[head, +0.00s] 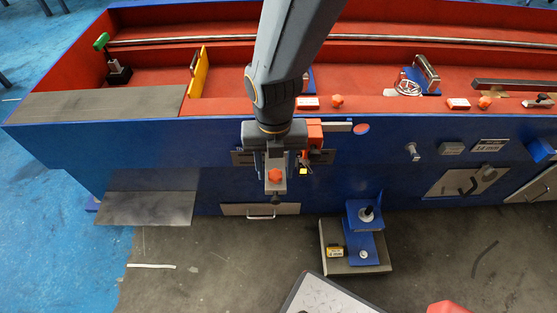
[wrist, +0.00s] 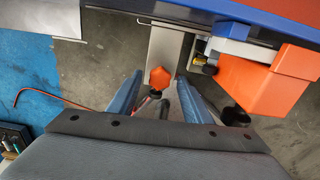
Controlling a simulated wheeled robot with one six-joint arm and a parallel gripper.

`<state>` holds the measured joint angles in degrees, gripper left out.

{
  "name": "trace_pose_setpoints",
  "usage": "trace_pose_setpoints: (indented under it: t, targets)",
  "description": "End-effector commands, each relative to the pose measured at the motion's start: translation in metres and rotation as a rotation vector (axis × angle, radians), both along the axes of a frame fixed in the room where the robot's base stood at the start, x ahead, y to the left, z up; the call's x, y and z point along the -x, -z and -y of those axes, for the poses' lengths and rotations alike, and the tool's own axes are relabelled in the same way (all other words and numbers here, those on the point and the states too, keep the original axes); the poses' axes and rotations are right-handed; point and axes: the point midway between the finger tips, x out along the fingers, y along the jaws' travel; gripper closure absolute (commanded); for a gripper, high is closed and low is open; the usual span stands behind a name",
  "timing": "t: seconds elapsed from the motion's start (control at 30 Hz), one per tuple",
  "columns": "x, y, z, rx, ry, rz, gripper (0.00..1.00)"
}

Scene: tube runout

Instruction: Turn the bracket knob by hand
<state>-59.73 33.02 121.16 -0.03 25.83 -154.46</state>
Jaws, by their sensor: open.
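The bracket knob is a faceted orange knob (wrist: 160,77) on a dark stem, at the front of a pale grey bracket plate (wrist: 165,45). In the head view the knob (head: 275,175) shows below the end of my arm, against the machine's blue front. My gripper (wrist: 160,88) is open, with one finger on each side of the knob in the wrist view. Gaps show between knob and fingers; I cannot tell how far ahead of the fingertips the knob sits. In the head view my gripper (head: 274,160) partly covers the bracket.
An orange block (wrist: 255,85) with a black knob sits close right of my gripper. The blue machine front (head: 400,130) carries fittings to the right. A stand with blue brackets (head: 363,230) is on the floor. A grey shelf plate (head: 146,208) juts out at left.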

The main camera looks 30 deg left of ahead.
Motion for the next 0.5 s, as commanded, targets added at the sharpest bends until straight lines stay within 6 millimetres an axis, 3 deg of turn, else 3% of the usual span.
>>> trace_pose_setpoints:
  t: [0.17, 0.5]
  targets:
    - [0.000, -0.004, 0.000, 0.000, -0.001, 0.000, 0.55]
    - [0.001, -0.034, 0.000, -0.001, -0.001, 0.001, 0.55]
